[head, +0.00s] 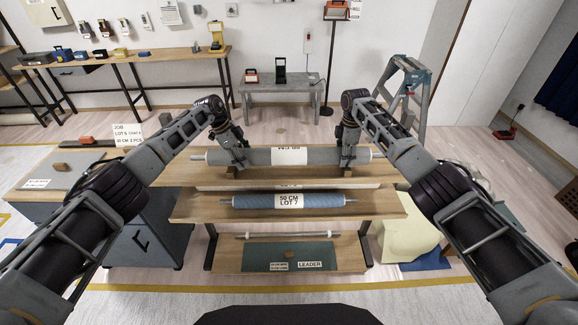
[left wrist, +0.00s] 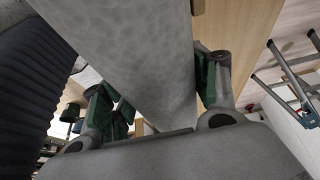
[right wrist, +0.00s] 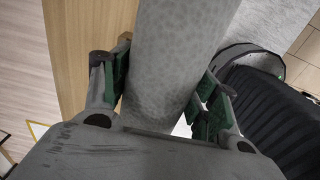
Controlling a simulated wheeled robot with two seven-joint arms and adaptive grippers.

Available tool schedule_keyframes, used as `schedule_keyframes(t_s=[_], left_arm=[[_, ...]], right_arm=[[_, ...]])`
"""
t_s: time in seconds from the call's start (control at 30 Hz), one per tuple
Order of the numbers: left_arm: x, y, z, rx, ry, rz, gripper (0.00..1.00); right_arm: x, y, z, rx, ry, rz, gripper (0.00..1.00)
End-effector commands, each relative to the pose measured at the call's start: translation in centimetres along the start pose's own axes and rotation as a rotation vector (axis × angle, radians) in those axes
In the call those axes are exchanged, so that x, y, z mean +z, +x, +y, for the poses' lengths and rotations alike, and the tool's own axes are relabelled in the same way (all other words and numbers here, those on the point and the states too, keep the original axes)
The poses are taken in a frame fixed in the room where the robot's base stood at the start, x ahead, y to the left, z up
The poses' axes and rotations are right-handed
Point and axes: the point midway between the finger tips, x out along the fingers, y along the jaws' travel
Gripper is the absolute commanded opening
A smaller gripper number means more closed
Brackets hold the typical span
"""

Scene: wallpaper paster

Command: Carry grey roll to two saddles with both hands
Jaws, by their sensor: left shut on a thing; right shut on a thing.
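The grey roll (head: 262,157) with a white label (head: 289,155) lies level across the top of the wooden rack (head: 188,207) in the head view. My left gripper (head: 236,158) is shut on it left of the label. My right gripper (head: 348,157) is shut on it to the right. The grey roll fills the middle of the left wrist view (left wrist: 145,50) and the right wrist view (right wrist: 175,60), between green finger pads. Small wooden blocks, perhaps the saddles, show below the roll near each gripper, partly hidden. I cannot tell whether the roll touches them.
A blue roll (head: 262,201) labelled LOT 7 lies on the shelf below. A thin bar (head: 290,235) and a green LEADER sheet (head: 262,258) are on the lowest shelf. A stepladder (head: 405,95) stands behind at right. A grey table (head: 282,88) and a workbench (head: 140,58) stand at the back.

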Motion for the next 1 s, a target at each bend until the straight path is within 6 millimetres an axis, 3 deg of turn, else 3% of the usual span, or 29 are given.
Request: schedule_keyframes(t_s=[0.33,0.37,0.5,1.0], left_arm=[[0.09,0.37,-0.11,-0.003,0.0,0.003,0.0],[0.21,0.49,-0.03,-0.001,-0.001,0.001,0.63],[0.19,0.45,-0.03,-0.001,-0.001,0.001,0.81],[0.25,0.05,-0.03,-0.001,-0.001,0.0,0.82]], right_arm=[[-0.02,0.49,0.05,0.002,0.0,0.0,0.0],[0.02,0.63,-0.03,-0.001,0.0,0.0,0.62],[0.02,0.56,-0.02,-0.001,0.0,0.0,0.8],[0.0,0.54,0.0,0.0,0.0,0.0,0.81]])
